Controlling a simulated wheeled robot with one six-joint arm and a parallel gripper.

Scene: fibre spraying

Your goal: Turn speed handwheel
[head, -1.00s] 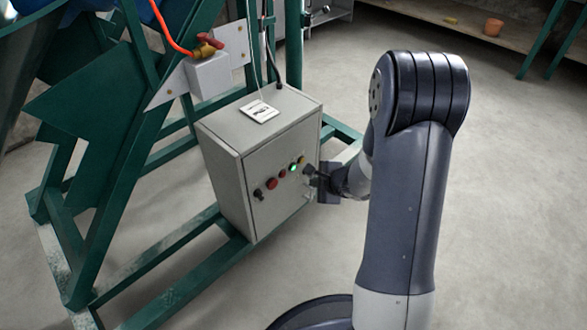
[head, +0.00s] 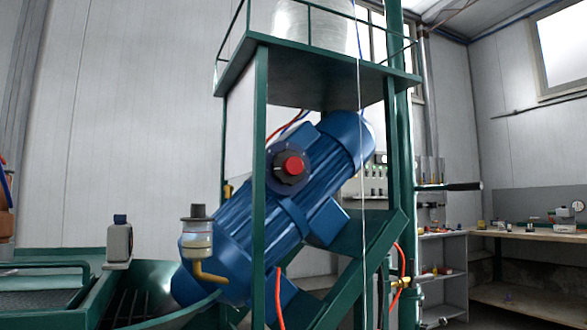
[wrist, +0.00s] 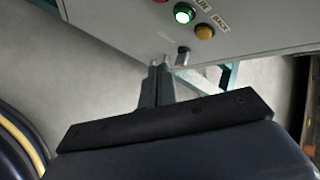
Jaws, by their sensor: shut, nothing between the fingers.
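A round dark handwheel with a red centre (head: 291,166) sits on the side of the blue motor (head: 320,190), which is tilted in the green frame. This looks like the speed handwheel; no label on it is readable. My gripper is not in the head view. In the wrist view my gripper (wrist: 161,66) is shut and empty, with its fingertips close to the lower edge of a grey control box (wrist: 115,28). A small dark switch (wrist: 183,56) is just right of the fingertips; I cannot tell whether they touch it.
The box carries a lit green button (wrist: 184,13) and a yellow button (wrist: 204,31). Green posts (head: 260,130) of the frame stand near the handwheel. A black lever (head: 450,187) sticks out to the right. A workbench (head: 535,236) stands at the far right.

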